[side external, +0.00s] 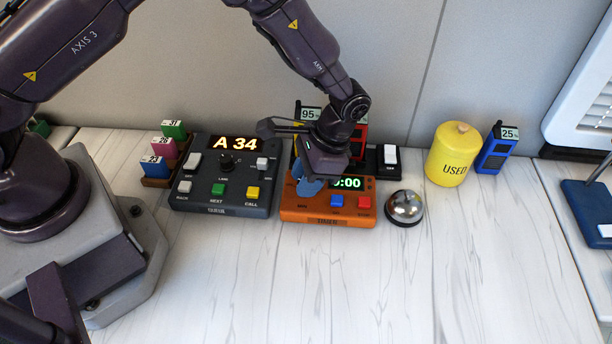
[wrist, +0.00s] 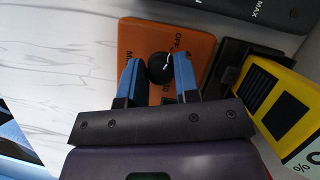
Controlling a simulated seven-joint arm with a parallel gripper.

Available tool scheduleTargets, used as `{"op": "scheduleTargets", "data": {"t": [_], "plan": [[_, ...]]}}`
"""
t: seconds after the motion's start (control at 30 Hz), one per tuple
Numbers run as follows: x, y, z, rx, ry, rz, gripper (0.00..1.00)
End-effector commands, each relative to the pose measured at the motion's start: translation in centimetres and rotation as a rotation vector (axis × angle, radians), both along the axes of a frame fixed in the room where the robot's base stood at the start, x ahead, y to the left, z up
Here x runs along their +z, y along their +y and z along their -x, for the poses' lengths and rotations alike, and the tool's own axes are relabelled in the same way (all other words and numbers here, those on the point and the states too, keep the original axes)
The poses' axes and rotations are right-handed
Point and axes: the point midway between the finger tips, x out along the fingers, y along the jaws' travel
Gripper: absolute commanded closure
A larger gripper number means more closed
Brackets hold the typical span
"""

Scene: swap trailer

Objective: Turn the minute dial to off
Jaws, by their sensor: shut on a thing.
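The orange timer box (side external: 300,213) sits on the white table, with a blue and a red button on its front. Its green display (side external: 347,184) shows zeros, its left end hidden by my gripper. In the wrist view, the black round minute dial (wrist: 160,69) stands on the orange face (wrist: 195,50) with a pale pointer line toward the upper right, near the letters OFF. My gripper (side external: 309,186) is over the timer's left part. Its blue fingers are shut on the dial, one on each side, in the wrist view (wrist: 157,66). The dial is hidden in the side view.
A dark panel (side external: 229,209) showing A 34 stands close on the left. A silver bell (side external: 404,208) is close on the right. Behind are a black switch box (side external: 388,172) and a red handset (side external: 359,144). A yellow USED jar (side external: 451,158) stands farther right. The table front is clear.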

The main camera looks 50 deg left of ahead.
Motion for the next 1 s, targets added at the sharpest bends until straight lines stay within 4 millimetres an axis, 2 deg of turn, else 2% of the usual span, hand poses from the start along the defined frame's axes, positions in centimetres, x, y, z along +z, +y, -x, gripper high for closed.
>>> {"op": "scheduleTargets", "data": {"t": [0.63,0.67,0.73,1.0], "plan": [[0.05,-0.05,-0.14,0.063,-0.005,0.002,0.94],[0.05,-0.05,-0.14,0.063,-0.005,0.002,0.66],[0.04,-0.05,-0.13,0.062,-0.004,0.002,0.5],[0.05,-0.01,-0.07,0.061,-0.003,0.001,0.48]]}}
